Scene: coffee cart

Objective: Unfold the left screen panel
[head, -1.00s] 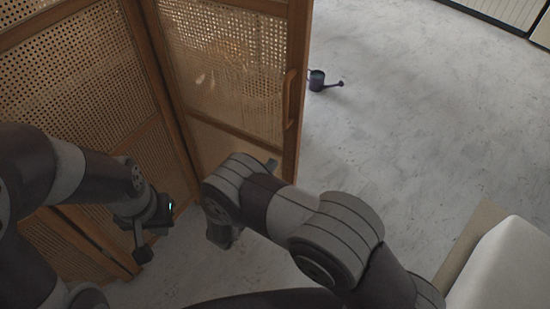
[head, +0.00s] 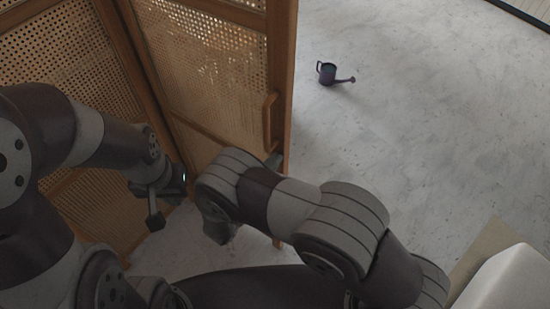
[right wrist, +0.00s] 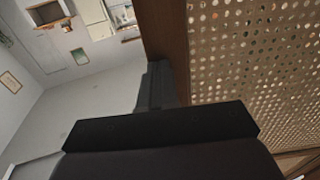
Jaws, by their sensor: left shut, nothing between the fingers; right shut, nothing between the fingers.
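A folding screen with brown wooden frames and woven cane mesh stands at the left of the head view. One panel (head: 60,90) is at the far left, and another panel (head: 205,65) meets it at an angle and has a wooden handle (head: 269,122) near its free edge. My right gripper (head: 273,161) is mostly hidden behind my arm, close to that free edge below the handle. In the right wrist view its shut fingers (right wrist: 155,88) lie beside the panel's wooden edge; contact is unclear. My left gripper (head: 160,205) is shut and empty, low in front of the screen.
A dark watering can (head: 328,73) stands on the pale marbled floor right of the screen. A white block-like object (head: 515,280) is at the lower right corner, next to a beige strip. The floor between them is clear.

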